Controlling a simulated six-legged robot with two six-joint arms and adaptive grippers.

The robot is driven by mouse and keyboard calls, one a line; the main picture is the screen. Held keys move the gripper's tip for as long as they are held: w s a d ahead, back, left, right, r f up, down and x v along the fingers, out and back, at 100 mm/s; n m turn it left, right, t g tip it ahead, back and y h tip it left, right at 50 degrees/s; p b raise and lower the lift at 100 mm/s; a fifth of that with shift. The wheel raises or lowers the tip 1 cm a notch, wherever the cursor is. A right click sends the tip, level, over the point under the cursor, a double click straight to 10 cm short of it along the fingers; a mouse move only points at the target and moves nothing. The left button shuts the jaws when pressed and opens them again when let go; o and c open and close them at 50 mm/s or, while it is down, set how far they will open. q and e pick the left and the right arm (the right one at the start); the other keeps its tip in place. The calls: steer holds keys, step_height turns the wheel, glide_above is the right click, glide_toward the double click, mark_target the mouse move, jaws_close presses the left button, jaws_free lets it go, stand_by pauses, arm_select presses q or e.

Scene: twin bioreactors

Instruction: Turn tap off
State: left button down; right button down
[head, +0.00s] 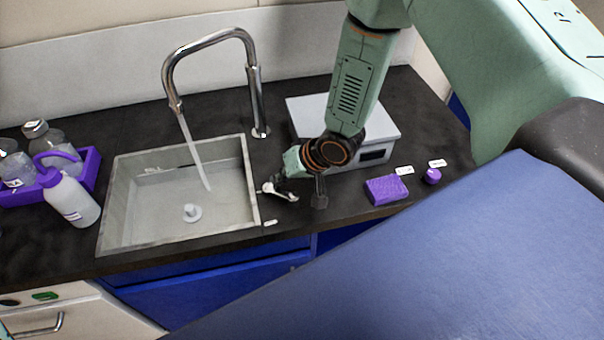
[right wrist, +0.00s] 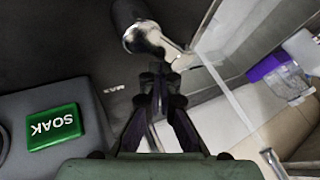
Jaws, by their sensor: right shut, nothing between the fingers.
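Water runs from the curved chrome tap (head: 212,42) into the grey sink (head: 122,200). The silver tap lever (head: 281,192) sits on the counter just right of the sink; in the right wrist view its rounded metal body and thin arm (right wrist: 143,38) lie just beyond my fingertips. My right gripper (head: 279,180) is shut and empty, its dark fingers close to the lever. In the right wrist view the fingers (right wrist: 161,78) point at the lever's arm; whether they touch it I cannot tell. My left gripper is not in view.
A purple rack (head: 88,178) with bottles and a white wash bottle (head: 72,200) stand left of the sink. A pale box-shaped device (head: 305,110) stands behind my right wrist. A purple block (head: 386,190) and small purple cap (head: 432,176) lie to the right.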

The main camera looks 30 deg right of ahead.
steer(key=shift+a, duration=0.2)
stand_by(0.3)
steer(key=shift+s+d+r, duration=0.1)
stand_by(1.1)
steer(key=v, duration=1.1)
steer(key=shift+s+r, duration=0.2)
steer(key=shift+r, duration=0.1)
steer(key=shift+d+f, duration=0.1)
